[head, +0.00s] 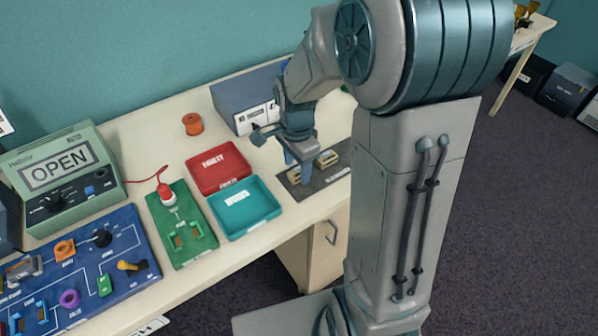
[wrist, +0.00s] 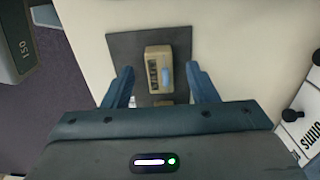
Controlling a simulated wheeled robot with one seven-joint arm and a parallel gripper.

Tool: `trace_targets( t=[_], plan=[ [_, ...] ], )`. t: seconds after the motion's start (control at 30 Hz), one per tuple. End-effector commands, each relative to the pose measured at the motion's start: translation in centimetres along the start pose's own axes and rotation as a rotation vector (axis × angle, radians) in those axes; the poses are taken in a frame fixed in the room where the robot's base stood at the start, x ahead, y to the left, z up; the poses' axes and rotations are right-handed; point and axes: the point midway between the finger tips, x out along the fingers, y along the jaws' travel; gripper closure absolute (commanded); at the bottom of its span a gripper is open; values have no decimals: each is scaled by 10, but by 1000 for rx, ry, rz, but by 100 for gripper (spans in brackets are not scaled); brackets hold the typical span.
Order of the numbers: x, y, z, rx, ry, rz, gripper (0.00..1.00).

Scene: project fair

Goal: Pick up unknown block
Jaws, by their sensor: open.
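Two beige blocks sit on a dark grey mat (head: 318,184) near the table's front edge in the head view. One block (head: 327,158) is at the right of my gripper (head: 299,168); the other is partly hidden by the fingers. In the wrist view, a beige block (wrist: 152,56) with a dark striped window and a blue patch lies on the mat (wrist: 125,45). My gripper (wrist: 160,72) is open, with one finger on each side of the block's near part and gaps beside it. Part of another piece shows nearer, mostly hidden by my gripper's body. I cannot read which block is unknown.
A grey-blue box (head: 230,99) with a white front stands behind the mat. A red tray (head: 218,166) and a teal tray (head: 244,208) lie left. A green board (head: 182,240), an orange spool (head: 193,124) and an OPEN meter (head: 65,175) are farther left.

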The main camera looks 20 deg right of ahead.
Motion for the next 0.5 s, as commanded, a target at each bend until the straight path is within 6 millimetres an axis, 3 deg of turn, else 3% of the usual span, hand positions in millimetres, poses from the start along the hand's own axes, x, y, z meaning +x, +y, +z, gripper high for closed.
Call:
trace_targets(
  t=[0.13, 0.37, 0.5],
  plan=[
    [15, 0, 0, -1, 0, 1, 47],
    [16, 0, 0, -1, 0, -1, 47],
    [16, 0, 0, -1, 0, -1, 81]
  ],
)
